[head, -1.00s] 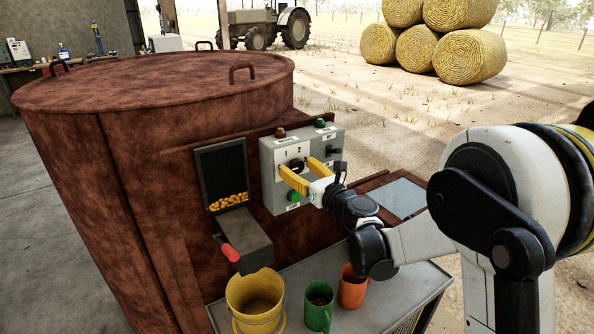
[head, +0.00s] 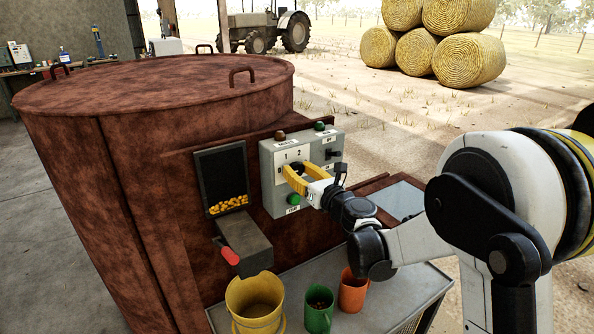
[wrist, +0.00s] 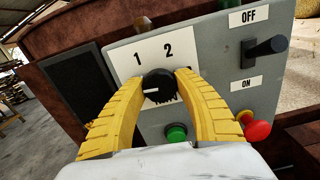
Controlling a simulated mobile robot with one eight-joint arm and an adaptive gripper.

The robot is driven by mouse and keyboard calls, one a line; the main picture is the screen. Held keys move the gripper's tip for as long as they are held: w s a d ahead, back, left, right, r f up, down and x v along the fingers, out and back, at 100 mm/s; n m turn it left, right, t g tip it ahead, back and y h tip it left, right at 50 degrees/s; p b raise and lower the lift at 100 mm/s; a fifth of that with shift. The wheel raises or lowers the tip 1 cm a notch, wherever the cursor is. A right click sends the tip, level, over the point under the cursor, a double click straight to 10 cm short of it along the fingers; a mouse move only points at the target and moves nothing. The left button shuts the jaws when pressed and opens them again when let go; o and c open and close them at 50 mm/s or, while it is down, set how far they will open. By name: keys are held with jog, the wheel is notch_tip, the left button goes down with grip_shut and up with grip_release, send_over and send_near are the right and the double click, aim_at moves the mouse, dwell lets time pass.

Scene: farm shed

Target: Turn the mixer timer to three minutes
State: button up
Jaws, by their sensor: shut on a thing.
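The mixer's grey control box (head: 268,198) is fixed to the rusty red mixer (head: 120,170). The black timer knob (wrist: 158,86) sits on a white dial plate (wrist: 140,52) where 1 and 2 show; other marks are hidden by the knob and my fingers. Its white pointer line points left, below the 1, in the wrist view. My gripper (head: 299,178) has its yellow fingers on either side of the knob, gripping it. In the wrist view the fingertips (wrist: 159,78) touch the knob's left and right sides.
A black switch lever (wrist: 268,48) sits between OFF and ON labels, with a red button (wrist: 256,130) below it and a green button (wrist: 176,133) under the dial. A yellow bucket (head: 254,298), green mug (head: 319,312) and orange mug (head: 352,292) stand below.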

jog(key=m, duration=1.4)
jog(key=shift+b, duration=0.3)
jog(key=m, duration=0.4)
jog(key=shift+m, duration=0.3)
jog(key=m, duration=1.2)
jog(key=shift+m, duration=2.1)
